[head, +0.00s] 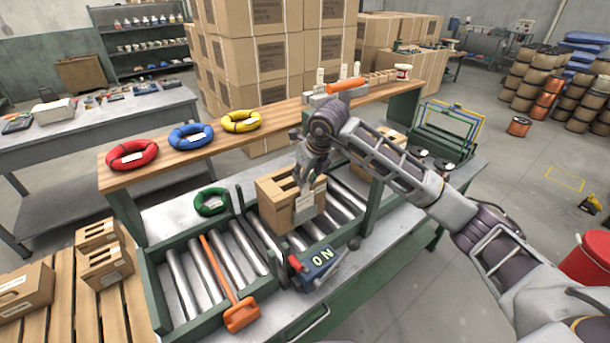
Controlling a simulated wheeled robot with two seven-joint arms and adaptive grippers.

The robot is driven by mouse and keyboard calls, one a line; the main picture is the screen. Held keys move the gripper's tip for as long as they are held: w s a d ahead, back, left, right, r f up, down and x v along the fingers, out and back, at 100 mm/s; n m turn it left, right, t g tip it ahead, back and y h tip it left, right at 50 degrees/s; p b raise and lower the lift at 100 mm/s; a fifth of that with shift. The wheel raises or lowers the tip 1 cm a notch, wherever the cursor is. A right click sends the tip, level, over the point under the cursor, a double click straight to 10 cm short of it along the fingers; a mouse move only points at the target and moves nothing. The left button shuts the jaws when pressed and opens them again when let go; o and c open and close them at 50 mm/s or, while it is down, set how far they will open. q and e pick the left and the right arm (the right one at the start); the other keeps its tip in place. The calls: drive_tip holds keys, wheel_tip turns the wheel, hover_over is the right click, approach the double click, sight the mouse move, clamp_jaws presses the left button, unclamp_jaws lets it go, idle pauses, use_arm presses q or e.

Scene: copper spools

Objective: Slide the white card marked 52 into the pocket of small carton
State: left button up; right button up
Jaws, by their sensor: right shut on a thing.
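The small carton (270,210) is a brown box with dark slots in its top, standing on the roller conveyor at the middle. My right gripper (308,180) points down at the carton's right front face and is shut on a white card (305,201). The card hangs upright against or just in front of that face. Its number is too small to read, and I cannot tell whether its lower edge is inside the pocket. My left gripper is not in view.
Red (132,155), blue (191,136) and yellow (241,121) coils lie on the wooden shelf behind. A green coil (211,201) lies below it. An orange-handled tool (240,312) rests on the left rollers. A dark box marked "ON" (318,262) sits before the carton.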

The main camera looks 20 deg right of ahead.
drive_tip(key=shift+f, duration=0.35)
drive_tip(key=o, duration=1.1)
drive_tip(key=shift+v, duration=6)
